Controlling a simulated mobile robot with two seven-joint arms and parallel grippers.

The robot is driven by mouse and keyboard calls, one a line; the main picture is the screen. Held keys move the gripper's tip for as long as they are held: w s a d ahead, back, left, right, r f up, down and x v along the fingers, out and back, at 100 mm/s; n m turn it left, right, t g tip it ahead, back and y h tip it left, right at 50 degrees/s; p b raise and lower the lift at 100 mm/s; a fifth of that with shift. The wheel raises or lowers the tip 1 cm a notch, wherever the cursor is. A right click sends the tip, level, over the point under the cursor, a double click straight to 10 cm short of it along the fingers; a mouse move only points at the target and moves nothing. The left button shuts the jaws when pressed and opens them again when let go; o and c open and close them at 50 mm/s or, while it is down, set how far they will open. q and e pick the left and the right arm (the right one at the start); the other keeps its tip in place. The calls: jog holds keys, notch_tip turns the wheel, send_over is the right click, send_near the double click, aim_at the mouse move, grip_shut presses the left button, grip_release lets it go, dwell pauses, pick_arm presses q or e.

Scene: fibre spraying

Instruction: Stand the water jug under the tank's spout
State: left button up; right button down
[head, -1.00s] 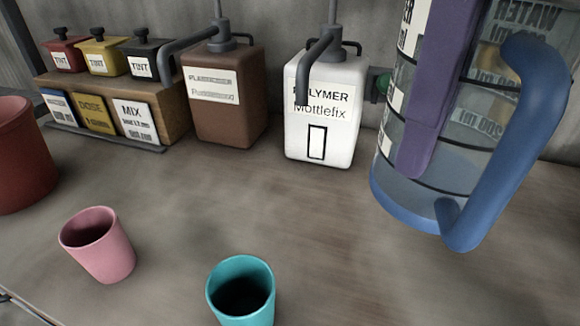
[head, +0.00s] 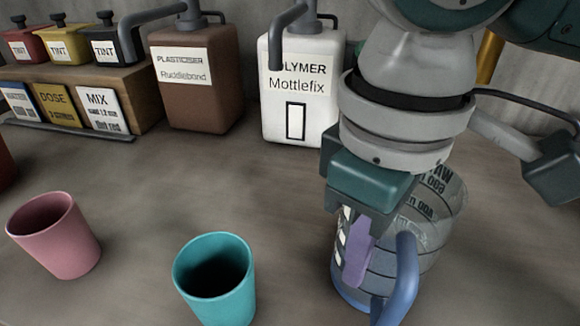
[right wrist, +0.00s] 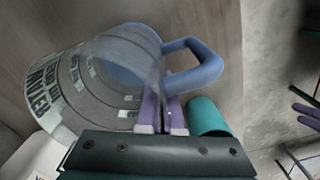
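The water jug (head: 408,246) is clear, with dark rings, printed markings, a blue base and a blue handle (head: 402,280). My right gripper (head: 357,262) is shut on it, and a purple finger lies over its side. In the right wrist view the jug (right wrist: 85,85) fills the left, and the purple fingers (right wrist: 161,115) are close together at its wall near the handle. The jug's base is low over the table; whether it touches is unclear. The tank's spout cannot be made out. My left gripper (right wrist: 306,117) seems to show, fingers apart, at the right wrist view's edge.
A teal cup (head: 215,278) and a pink cup (head: 55,236) stand left of the jug. Behind are a white polymer canister (head: 298,115), a brown plasticiser canister (head: 195,100) and a wooden tint rack (head: 150,88). Bare table lies between cups and canisters.

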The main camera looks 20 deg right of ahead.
jog(key=c, duration=1.1)
grip_release()
